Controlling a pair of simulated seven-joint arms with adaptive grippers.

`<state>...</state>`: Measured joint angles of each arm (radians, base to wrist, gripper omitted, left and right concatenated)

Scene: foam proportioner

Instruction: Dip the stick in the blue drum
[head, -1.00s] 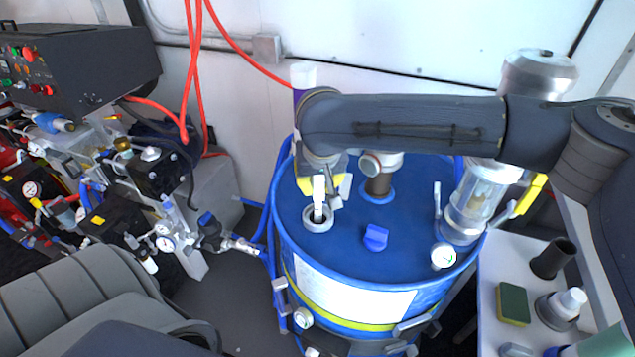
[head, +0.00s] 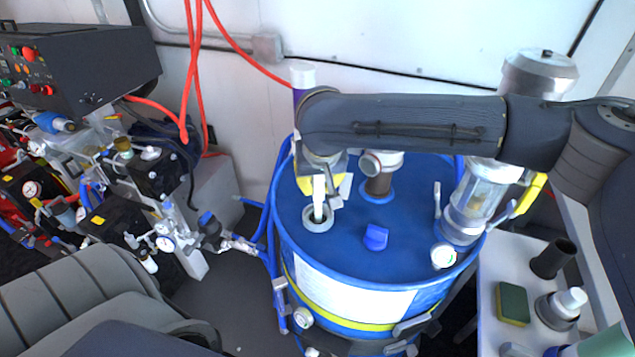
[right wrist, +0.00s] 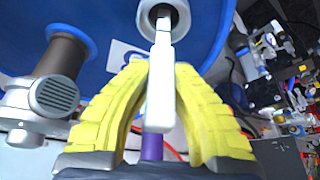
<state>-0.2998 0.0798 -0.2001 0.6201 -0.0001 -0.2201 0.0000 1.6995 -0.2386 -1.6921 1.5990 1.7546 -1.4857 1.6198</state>
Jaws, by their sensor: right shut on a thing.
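The blue drum (head: 345,228) stands in the middle of the head view, with a round grey-rimmed opening (head: 318,219) in its lid. My right gripper (head: 322,186) is above that opening. In the right wrist view its yellow fingers (right wrist: 157,95) are shut on the white stick (right wrist: 160,80). The far end of the stick reaches the drum's opening (right wrist: 165,18) and its tip is hidden there; how deep it sits cannot be told. The stick also shows upright in the head view (head: 318,198). My left gripper is not in view.
A blue cap (head: 376,238), a pump pipe (head: 380,182) and a clear cylinder (head: 474,196) stand on the drum lid. At right, a white shelf (head: 490,290) holds a sponge (head: 513,304) and a dark cup (head: 552,259). Pipework and gauges (head: 165,235) are at left.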

